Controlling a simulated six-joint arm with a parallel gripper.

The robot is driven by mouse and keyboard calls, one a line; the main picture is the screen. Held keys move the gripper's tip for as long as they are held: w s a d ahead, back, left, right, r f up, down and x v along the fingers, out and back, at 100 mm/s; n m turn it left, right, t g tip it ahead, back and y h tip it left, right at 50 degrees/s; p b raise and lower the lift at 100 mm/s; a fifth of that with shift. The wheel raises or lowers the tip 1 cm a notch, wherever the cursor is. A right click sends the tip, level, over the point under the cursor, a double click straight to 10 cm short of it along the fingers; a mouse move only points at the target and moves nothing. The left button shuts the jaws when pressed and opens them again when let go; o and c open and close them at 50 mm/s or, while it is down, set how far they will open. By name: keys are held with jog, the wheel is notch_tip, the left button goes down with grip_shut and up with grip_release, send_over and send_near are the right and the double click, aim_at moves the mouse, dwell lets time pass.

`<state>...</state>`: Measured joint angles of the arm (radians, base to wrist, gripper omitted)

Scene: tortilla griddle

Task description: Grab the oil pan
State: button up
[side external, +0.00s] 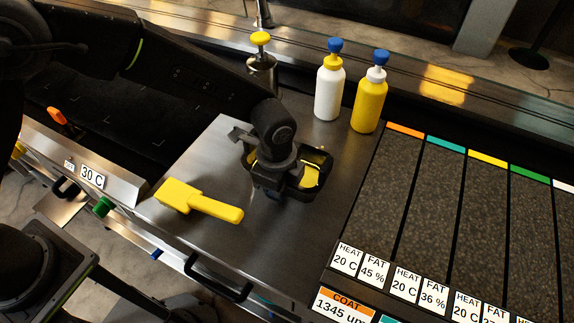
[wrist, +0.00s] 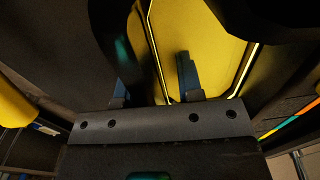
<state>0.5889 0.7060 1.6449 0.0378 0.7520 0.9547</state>
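The oil pan (side external: 318,182) is a small dark tray with a yellow inside, resting on the steel worktop. My gripper (side external: 268,190) is low over it in the side view and hides its middle. In the wrist view, the pan's yellow inside (wrist: 215,45) lies beneath my gripper (wrist: 152,75). The two blue-grey fingers stand apart, the right one in front of the yellow. A dark curved part of the pan (wrist: 112,45) passes close to the left finger and partly covers it. I cannot tell whether either finger touches the pan.
A yellow scraper-like tool (side external: 198,201) lies left of the pan. A white bottle (side external: 328,92) and a yellow bottle (side external: 369,104) stand behind. Dark griddle strips (side external: 425,215) lie right. The front worktop (side external: 245,250) is clear.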

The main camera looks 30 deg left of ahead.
jog(key=shift+c, duration=0.5)
grip_shut()
jog(key=shift+r, duration=0.1)
